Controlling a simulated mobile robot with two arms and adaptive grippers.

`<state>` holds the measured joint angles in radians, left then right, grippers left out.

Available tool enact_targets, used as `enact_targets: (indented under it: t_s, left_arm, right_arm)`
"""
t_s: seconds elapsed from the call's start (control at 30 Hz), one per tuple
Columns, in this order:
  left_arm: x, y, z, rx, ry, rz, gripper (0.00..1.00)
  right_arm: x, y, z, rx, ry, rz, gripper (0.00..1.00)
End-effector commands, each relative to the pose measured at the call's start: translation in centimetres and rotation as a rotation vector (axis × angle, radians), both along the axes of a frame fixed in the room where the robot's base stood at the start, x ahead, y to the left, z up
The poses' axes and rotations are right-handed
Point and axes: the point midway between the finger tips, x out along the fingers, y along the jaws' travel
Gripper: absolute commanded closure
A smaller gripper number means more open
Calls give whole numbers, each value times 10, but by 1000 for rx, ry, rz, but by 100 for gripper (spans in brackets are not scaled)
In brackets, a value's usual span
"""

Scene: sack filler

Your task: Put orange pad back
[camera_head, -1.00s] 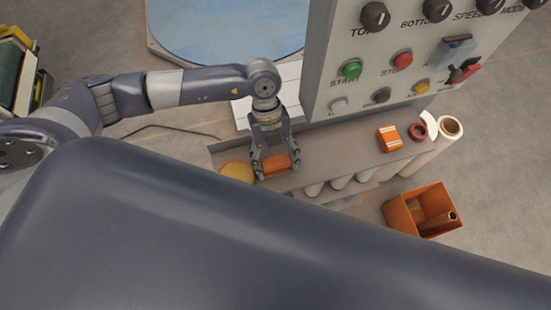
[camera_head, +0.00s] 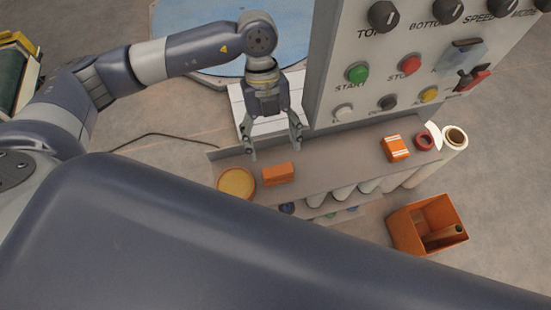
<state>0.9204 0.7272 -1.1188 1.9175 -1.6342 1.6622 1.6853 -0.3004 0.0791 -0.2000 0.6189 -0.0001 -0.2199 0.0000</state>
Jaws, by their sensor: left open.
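The orange pad (camera_head: 278,174) is a small block lying on the grey shelf (camera_head: 318,165) below the control panel. It lies just right of a round yellow-orange disc or tin (camera_head: 237,183). My left gripper (camera_head: 272,155) is open and empty, with its fingers spread above and behind the pad, apart from it. A second orange item with white stripes (camera_head: 395,148) lies farther right on the shelf. My right gripper is not in view.
The control panel (camera_head: 420,60) with knobs and buttons stands just right of the gripper. An orange bin (camera_head: 428,224) stands on the floor.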

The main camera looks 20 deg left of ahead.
Motion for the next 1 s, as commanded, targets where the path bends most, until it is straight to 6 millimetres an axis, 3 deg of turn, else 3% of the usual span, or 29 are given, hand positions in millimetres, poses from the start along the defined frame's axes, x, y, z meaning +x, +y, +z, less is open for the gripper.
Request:
enact_targets:
  t_s: [0.3,1.0]
  left_arm:
    - [8,6,25,0,0,0,29]
    - [8,6,25,0,1,0,29]
  right_arm:
    - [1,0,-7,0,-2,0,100]
    - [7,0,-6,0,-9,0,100]
